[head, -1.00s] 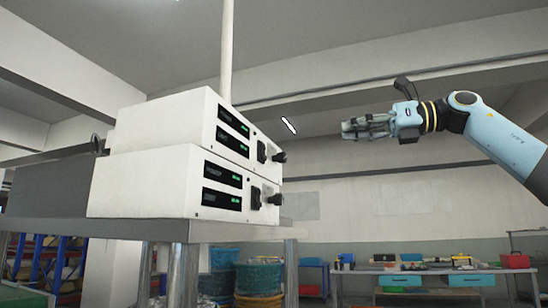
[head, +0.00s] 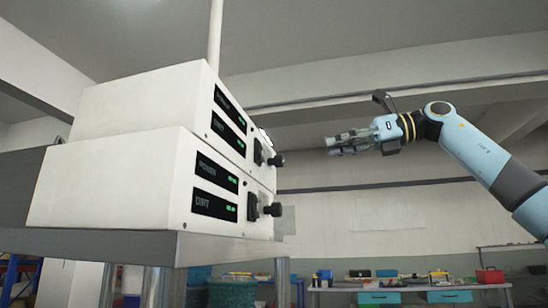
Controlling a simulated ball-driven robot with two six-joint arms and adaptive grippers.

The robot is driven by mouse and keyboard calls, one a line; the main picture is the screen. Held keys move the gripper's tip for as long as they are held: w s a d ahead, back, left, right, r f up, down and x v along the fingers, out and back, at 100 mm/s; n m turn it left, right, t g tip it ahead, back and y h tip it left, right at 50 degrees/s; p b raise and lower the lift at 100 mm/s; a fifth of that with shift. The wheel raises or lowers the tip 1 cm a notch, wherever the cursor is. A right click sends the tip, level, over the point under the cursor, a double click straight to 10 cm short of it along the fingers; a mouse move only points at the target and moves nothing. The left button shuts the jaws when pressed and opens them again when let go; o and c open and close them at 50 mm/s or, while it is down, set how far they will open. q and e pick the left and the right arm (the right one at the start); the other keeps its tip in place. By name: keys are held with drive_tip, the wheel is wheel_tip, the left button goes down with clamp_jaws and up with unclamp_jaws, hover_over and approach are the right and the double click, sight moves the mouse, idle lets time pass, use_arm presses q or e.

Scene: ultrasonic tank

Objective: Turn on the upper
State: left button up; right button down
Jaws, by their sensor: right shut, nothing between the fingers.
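The upper white control box (head: 150,98) rests on a lower white box (head: 110,185). Both have black panels with green digits on the front face. The upper box has a black switch (head: 258,152) and a black knob (head: 276,161). The lower box has its own black switch (head: 252,206) and knob (head: 273,209). My right gripper (head: 336,145) is shut and empty, to the right of the upper box, pointing left, with a gap to the upper knob. My left gripper is out of view.
The boxes stand on a grey metal table (head: 150,244) with metal legs. A far workbench (head: 390,287) holds several tools and a red box (head: 490,275). The space between my gripper and the boxes looks free.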

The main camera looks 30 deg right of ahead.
drive_tip(key=p, duration=0.3)
approach(263, 158)
drive_tip(key=p+x, duration=0.2)
drive_tip(key=x, duration=0.4)
drive_tip(key=shift+w+d, duration=0.15)
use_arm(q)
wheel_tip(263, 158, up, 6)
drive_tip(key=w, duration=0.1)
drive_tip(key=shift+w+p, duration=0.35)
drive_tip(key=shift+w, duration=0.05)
use_arm(e)
drive_tip(key=shift+w+a+f, duration=0.25)
drive_tip(key=shift+w+a, duration=0.15)
drive_tip(key=shift+w, duration=0.1)
